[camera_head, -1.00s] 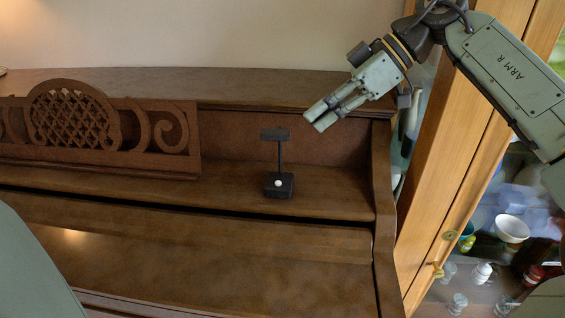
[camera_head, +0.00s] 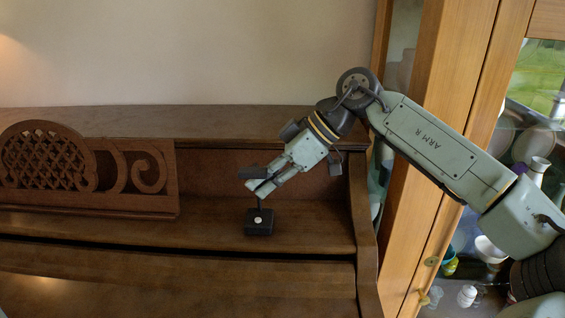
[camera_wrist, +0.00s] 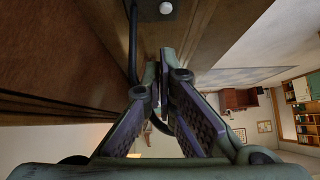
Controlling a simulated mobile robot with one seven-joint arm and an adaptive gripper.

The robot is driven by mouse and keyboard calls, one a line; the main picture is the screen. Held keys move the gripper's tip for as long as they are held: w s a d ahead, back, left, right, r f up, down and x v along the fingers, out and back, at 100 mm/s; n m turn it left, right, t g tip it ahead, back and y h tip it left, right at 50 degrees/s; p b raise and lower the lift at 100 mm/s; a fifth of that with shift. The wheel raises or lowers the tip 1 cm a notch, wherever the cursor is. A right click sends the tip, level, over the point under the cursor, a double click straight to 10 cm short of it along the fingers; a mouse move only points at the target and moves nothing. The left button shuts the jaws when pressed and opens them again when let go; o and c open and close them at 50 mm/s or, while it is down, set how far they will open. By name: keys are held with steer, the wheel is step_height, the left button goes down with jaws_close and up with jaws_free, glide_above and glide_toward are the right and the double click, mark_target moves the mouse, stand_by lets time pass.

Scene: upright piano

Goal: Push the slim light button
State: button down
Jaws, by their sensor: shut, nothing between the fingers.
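The slim light is a small black lamp with a square base (camera_head: 265,227), a thin post and a flat head (camera_head: 253,172). It stands on the piano ledge. Its round white button (camera_head: 258,219) is on the base and also shows at the top edge of the wrist view (camera_wrist: 166,8). My gripper (camera_head: 257,188) is shut and empty. In the head view its tips are above the base, close to the post and just below the head, hiding part of the post. The wrist view shows the dark post (camera_wrist: 132,45) left of the fingertips (camera_wrist: 159,58). The tips look apart from the button.
The carved brown music stand (camera_head: 100,175) is left of the light on the piano. The piano's side panel (camera_head: 363,210) and a wooden glass cabinet (camera_head: 425,170) are to the right. The ledge between stand and light is clear.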

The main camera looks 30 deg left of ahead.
mark_target(251, 219)
steer(key=f, duration=0.4)
steer(key=shift+s+a+f, duration=0.1)
steer(key=shift+s+f, duration=0.05)
steer(key=shift+s, duration=0.05)
steer(key=shift+f, duration=0.15)
steer(key=shift+s+f, duration=0.1)
steer(key=shift+f, duration=0.7)
steer(key=r+p, duration=0.4)
steer(key=shift+w+r, duration=0.2)
steer(key=shift+r, duration=0.15)
steer(key=b+v, duration=0.1)
steer(key=v, duration=0.9)
steer(key=shift+b, duration=0.3)
